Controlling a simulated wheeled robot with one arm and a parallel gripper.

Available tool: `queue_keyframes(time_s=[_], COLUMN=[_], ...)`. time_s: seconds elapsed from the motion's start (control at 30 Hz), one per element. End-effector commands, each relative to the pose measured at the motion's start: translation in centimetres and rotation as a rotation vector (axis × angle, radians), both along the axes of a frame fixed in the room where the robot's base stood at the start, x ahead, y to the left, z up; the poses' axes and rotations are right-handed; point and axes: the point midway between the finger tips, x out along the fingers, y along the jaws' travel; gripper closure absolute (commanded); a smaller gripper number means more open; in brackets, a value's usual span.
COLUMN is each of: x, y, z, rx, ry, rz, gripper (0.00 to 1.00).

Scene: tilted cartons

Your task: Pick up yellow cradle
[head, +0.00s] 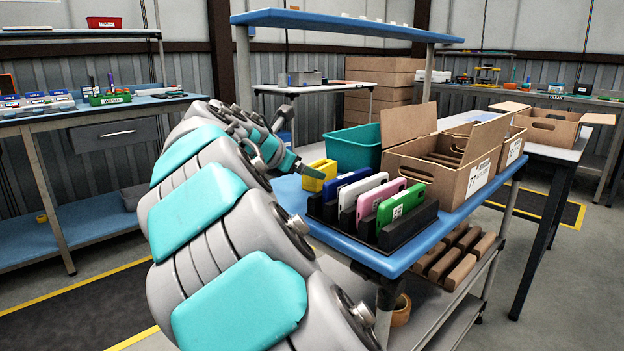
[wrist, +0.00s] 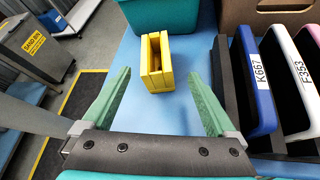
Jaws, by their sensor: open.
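The yellow cradle (head: 318,174) stands on the blue cart top (head: 285,192), left of the black rack. In the wrist view the yellow cradle (wrist: 157,62) is a small upright block with a slot, ahead of my gripper and roughly centred between the fingers. My gripper (wrist: 160,98) is open and empty, its two green fingers spread on either side with the cradle beyond the tips. In the head view my gripper (head: 309,169) reaches in from the left, close to the cradle, and partly overlaps it.
A black rack (head: 388,234) holds several coloured cases right of the cradle; a blue case (wrist: 258,85) is nearest. A teal bin (head: 354,146) stands behind the cradle. An open cardboard box (head: 455,185) stands at the back right. The cart's left edge is close to the cradle.

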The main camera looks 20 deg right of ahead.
Motion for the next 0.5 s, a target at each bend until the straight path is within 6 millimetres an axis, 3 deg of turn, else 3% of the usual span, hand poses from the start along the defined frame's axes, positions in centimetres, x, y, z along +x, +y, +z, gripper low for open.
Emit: queue_keyframes(time_s=[0.2,0.5], x=[1.9,3.3], y=[-1.2,-3.3], z=[0.0,-1.1], rx=[-0.209,-0.226], ry=[0.169,0.187], rz=[0.068,0.075], gripper=[0.07,0.07])
